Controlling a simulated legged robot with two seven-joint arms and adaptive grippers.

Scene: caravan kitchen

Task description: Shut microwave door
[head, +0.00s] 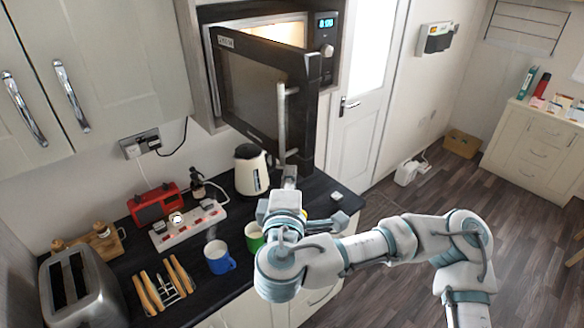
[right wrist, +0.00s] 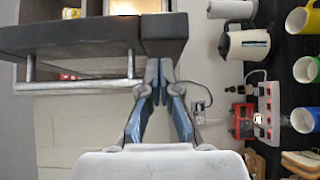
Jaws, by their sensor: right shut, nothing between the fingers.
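The microwave (head: 329,32) sits in a recess at the top middle of the head view, its lit inside showing. Its dark door (head: 257,91) stands open, swung out toward me, with a pale vertical handle (head: 282,120) near its free edge. The door also shows in the right wrist view (right wrist: 80,39), with the handle (right wrist: 85,84) below it. My right gripper (head: 289,180) is at the lower free end of the door. In the right wrist view the fingers (right wrist: 158,75) are shut and empty at the door's edge; I cannot tell whether they touch it. My left gripper is out of view.
Below the door, the dark counter holds a cream kettle (head: 251,170), a blue mug (head: 219,257), a green mug (head: 254,236), a red radio (head: 155,204), a toaster (head: 82,288) and a toast rack (head: 167,286). A white house door (head: 362,110) stands to the right.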

